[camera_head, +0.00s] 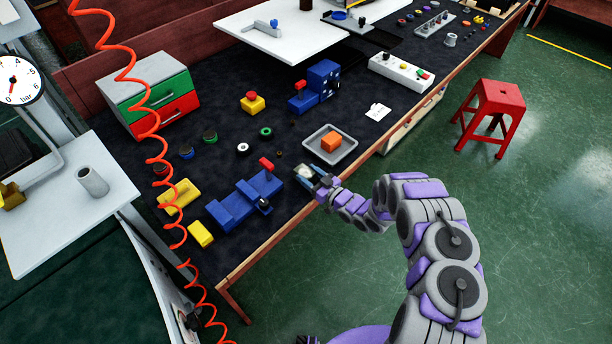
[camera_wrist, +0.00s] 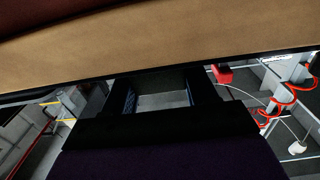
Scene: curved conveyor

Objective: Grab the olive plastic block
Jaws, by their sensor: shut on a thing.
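My gripper (camera_head: 310,176) is over the front edge of the dark bench, just below the grey tray. It is shut on a small pale thing (camera_head: 304,171), mostly hidden by the jaws. I cannot tell whether this is the olive plastic block; no block of a clear olive colour shows elsewhere. The wrist view shows the dark fingers of my gripper (camera_wrist: 160,97) with a grey patch between them.
A grey tray (camera_head: 347,155) with an orange block (camera_head: 331,142) is just beyond my gripper. A blue vise (camera_head: 240,203) and yellow blocks (camera_head: 200,234) are to the left. A red stool (camera_head: 497,95) stands on the floor at right. A red coiled hose (camera_head: 152,122) hangs at left.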

